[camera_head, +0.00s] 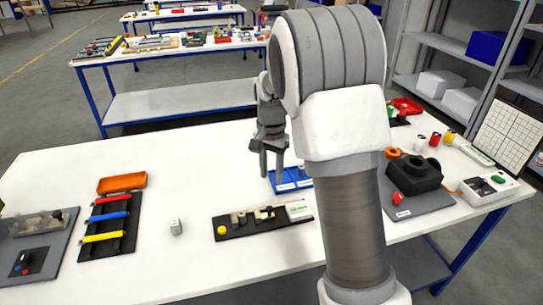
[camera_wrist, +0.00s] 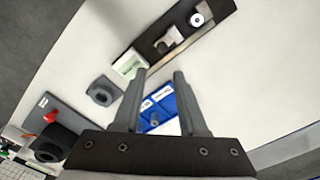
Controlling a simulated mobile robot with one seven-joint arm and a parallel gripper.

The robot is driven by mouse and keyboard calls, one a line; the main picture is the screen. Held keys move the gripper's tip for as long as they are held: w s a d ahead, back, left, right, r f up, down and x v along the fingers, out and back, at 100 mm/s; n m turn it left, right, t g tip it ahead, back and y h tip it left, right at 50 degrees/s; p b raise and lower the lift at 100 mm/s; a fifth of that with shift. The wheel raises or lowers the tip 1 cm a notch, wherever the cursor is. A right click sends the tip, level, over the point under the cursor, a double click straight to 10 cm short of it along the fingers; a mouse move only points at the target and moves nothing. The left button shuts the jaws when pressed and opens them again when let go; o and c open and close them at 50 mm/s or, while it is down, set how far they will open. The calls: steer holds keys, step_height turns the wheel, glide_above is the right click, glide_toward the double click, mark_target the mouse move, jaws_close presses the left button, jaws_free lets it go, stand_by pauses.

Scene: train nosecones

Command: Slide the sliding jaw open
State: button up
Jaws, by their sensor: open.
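A dark board (camera_head: 235,231) lies near the front middle of the white table. It carries small beige and metal blocks (camera_head: 264,213), a yellow knob (camera_head: 222,230) and a white-and-green box (camera_head: 299,210). I cannot tell for sure which block is the sliding jaw. In the wrist view the board (camera_wrist: 218,14) slants across the top, with a block (camera_wrist: 172,38) beside a metal rail and the white-and-green box (camera_wrist: 129,65) at its near end. My gripper (camera_head: 267,172) hangs above the table behind the board. Its fingers (camera_wrist: 160,73) are apart and empty, not touching the board.
A blue tray (camera_wrist: 158,110) lies below my fingers. A dark device (camera_head: 413,174) and a white box (camera_head: 489,187) stand at the right.

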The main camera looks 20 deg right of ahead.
steer(key=shift+r, duration=2.55)
steer(key=shift+r, duration=0.1)
steer(key=s+a+r+n+t, duration=0.2)
steer(key=s+r+n+t, duration=0.15)
steer(key=s+r, duration=0.85)
steer(key=s+f+n+t, duration=0.2)
steer(key=s+n, duration=0.3)
steer(key=s, duration=1)
steer(key=shift+s+a+f, duration=0.15)
steer(key=shift+a+f, duration=0.1)
steer(key=shift+f, duration=0.1)
steer(key=shift+n, duration=0.25)
